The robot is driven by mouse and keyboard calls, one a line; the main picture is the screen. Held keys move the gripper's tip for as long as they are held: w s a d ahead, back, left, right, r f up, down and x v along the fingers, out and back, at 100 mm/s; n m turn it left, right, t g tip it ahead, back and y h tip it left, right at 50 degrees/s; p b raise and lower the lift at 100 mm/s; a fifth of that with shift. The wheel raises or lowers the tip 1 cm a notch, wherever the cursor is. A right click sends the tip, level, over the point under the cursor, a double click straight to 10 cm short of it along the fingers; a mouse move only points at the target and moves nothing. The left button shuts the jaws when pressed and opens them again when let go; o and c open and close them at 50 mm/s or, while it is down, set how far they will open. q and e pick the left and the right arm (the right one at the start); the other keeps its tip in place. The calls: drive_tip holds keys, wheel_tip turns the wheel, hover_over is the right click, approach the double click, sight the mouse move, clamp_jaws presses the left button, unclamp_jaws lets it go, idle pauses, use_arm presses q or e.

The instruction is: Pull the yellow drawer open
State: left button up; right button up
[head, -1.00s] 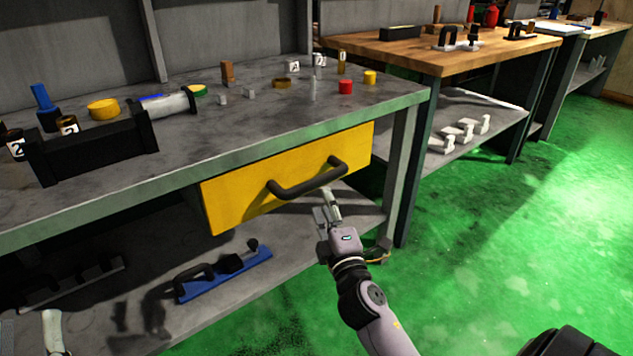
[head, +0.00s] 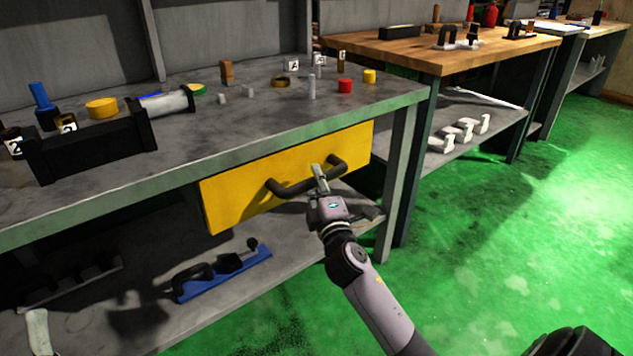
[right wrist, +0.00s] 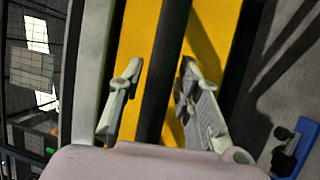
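The yellow drawer (head: 235,200) sits beneath the grey workbench top, its front close under the bench edge, and looks closed. Its black bar handle (head: 287,189) runs across the front. My right gripper (head: 320,175) is at the right half of the handle. In the right wrist view, the two fingers of the right gripper (right wrist: 160,78) are spread, one on each side of the handle (right wrist: 164,65), with visible gaps. The yellow front (right wrist: 212,35) shows behind them.
The workbench top (head: 240,135) holds a black holder, a red cylinder (head: 345,86) and several small parts. A blue tool (head: 225,273) lies on the lower shelf. A bench leg (head: 397,185) stands right of the drawer. The green floor (head: 500,230) is clear.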

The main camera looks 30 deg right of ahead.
clamp_jaws()
drive_tip(key=shift+s+f, duration=0.1)
idle(0.6)
